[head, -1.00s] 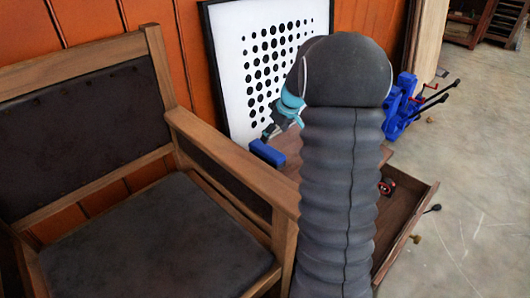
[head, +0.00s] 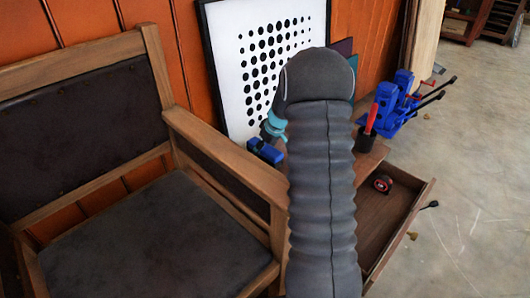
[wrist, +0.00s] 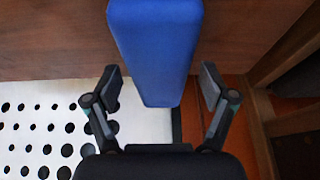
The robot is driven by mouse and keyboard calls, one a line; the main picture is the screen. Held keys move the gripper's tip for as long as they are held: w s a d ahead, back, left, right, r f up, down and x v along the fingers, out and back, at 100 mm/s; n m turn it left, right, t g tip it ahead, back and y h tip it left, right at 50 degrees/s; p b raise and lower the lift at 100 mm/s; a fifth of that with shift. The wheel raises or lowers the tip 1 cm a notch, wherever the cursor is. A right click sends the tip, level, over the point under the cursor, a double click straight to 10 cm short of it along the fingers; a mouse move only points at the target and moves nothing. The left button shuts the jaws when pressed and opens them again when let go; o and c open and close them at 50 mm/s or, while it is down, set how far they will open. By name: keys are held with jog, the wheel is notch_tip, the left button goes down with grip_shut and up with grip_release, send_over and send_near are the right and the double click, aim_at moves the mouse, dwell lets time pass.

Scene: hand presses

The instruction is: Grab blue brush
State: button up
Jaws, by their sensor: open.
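A blue block-shaped thing, which I take for the blue brush (wrist: 155,45), fills the upper middle of the wrist view. Its near end reaches down between my two fingers, and its bristles are not visible. In the head view the blue brush (head: 264,151) lies on the wooden top left of my arm. My gripper (wrist: 159,85) is open, one finger on each side of the brush with a gap on both sides. I cannot tell how far above it the fingers are. In the head view my arm hides most of the gripper.
A wooden chair (head: 150,245) stands close on the left. A white dotted board (head: 235,55) leans on the orange wall. Blue hand presses (head: 398,105) and a red-handled tool (head: 370,120) stand on the right. A red tape measure (head: 382,183) lies in the open drawer (head: 400,225).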

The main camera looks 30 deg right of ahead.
jog(key=shift+c, duration=0.2)
jog(key=c, duration=1.4)
jog(key=shift+r, duration=0.15)
jog(key=shift+c, duration=0.2)
